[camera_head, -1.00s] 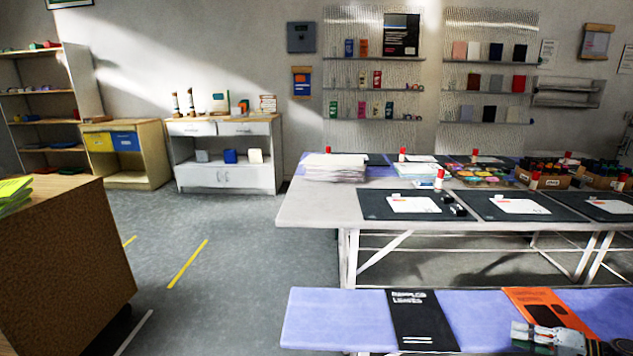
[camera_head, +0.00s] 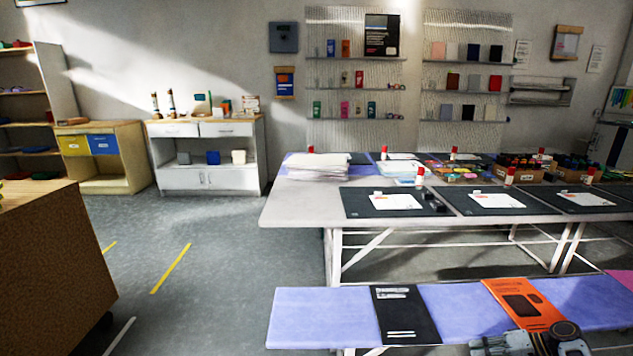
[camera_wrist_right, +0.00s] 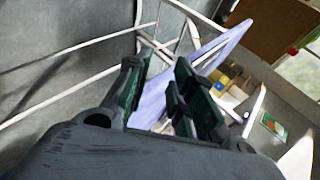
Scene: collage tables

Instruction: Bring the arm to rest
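My right arm enters the head view at the bottom right, with its gripper (camera_head: 500,345) low in front of the bench and partly cut off by the lower edge. It is close to the orange booklet (camera_head: 522,303) and overlaps its near edge in the picture; I cannot tell if they touch. In the right wrist view the gripper (camera_wrist_right: 160,92) has its two dark green fingers apart, with nothing held between them. My left gripper is in neither view.
A lilac bench (camera_head: 320,312) holds a black booklet (camera_head: 405,315). Behind it, the long table (camera_head: 300,205) carries dark mats, papers and boxes. A wooden cabinet (camera_head: 50,265) stands at the left. The floor (camera_head: 215,265) between cabinet and table is clear.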

